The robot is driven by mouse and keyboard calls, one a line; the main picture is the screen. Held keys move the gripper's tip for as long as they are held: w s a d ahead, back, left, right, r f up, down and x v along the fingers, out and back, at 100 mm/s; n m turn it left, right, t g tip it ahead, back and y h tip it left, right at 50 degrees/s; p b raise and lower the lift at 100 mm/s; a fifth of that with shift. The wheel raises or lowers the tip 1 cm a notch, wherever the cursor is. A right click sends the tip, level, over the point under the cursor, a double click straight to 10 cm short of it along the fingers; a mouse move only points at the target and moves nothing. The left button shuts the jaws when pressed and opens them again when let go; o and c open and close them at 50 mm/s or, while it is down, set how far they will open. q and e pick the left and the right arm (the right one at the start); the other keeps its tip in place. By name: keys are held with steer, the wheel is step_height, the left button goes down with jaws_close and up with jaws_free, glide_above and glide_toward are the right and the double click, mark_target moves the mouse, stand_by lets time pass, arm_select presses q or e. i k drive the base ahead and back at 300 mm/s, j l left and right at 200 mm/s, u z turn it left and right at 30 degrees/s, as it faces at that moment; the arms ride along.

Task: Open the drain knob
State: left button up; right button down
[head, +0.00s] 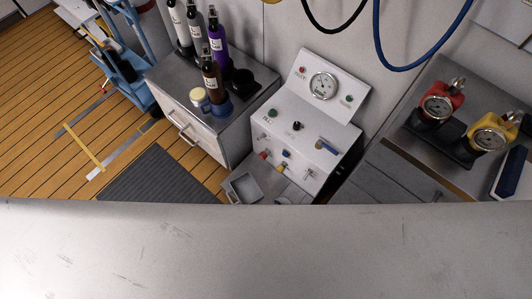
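A white fill panel (283,138) stands on the floor right of the middle in the head view. Its raised back plate holds a round pressure gauge (323,86), with a red button on its left and a green one on its right. The top carries a green knob, a black knob (297,126) and a blue and yellow lever (326,147). The front face has a red knob (263,155), a blue knob (286,153), a yellow-ended knob (279,168) and a metal fitting. I cannot tell which is the drain knob. Neither gripper shows.
A large pale surface (260,250) hides the bottom of the view. A cabinet (180,115) with several bottles stands left of the panel. A bench (388,165) at right bears red and yellow gauge-topped devices (440,106). A dark mat (150,180) lies on the wooden floor.

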mark_target(263, 155)
steer(key=i+j, duration=0.15)
steer(key=j, duration=0.2)
steer(key=i+j, duration=0.15)
steer(key=j, duration=0.2)
steer(key=i+j, duration=0.1)
steer(key=j, duration=0.25)
steer(key=i+j+z, duration=0.1)
steer(key=j, duration=0.2)
steer(key=i, duration=0.05)
